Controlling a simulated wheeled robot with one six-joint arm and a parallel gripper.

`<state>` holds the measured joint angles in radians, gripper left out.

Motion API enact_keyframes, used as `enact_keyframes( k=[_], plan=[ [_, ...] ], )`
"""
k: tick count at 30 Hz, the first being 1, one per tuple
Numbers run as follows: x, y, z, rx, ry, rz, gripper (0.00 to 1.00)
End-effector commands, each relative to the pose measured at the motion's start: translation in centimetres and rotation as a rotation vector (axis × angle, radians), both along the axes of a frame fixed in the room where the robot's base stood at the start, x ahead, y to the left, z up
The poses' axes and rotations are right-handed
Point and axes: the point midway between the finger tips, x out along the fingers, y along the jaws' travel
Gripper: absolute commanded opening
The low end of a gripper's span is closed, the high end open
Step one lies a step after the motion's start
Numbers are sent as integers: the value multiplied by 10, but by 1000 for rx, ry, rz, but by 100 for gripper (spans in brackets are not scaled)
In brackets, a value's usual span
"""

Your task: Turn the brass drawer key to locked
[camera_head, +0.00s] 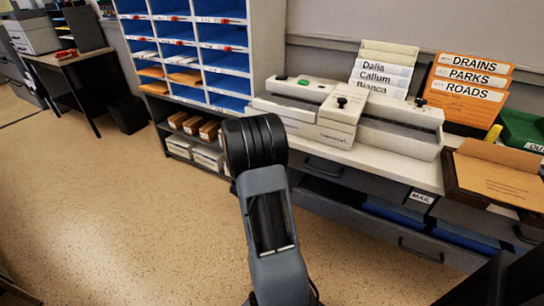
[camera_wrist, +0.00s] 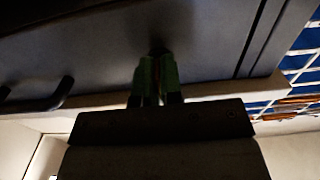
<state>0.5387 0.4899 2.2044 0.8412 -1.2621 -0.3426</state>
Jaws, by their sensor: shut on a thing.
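In the wrist view my gripper (camera_wrist: 157,78) has its green-tipped fingers close together against a dark grey drawer front (camera_wrist: 90,50). It is shut on a small dark brownish thing (camera_wrist: 158,49) at the fingertips, which sits at the drawer face where the brass drawer key would be. The fingers and shadow hide most of the key, so its turn angle cannot be told. In the head view my arm hides the gripper and the key; the grey drawers (camera_head: 345,178) run under the white counter.
A drawer handle (camera_wrist: 40,98) stands out left of my gripper in the wrist view. In the head view a white machine (camera_head: 330,112) and an open brown folder (camera_head: 497,178) lie on the counter. Blue pigeonholes (camera_head: 222,62) stand behind my arm. The floor (camera_head: 110,210) at left is clear.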

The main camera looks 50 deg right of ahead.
Motion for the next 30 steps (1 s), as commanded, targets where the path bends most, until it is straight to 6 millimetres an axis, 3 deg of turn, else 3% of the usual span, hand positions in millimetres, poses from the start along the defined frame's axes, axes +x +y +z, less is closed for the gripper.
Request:
enact_keyframes(
  k=[7,8,15,23,30],
  plan=[
    [-1,0,-2,3,6,-3,0],
    [-1,0,-2,3,6,-3,10],
    [0,0,-1,1,2,0,32],
    [0,2,0,1,1,2,32],
    [-7,33,1,2,5,6,32]
  ],
)
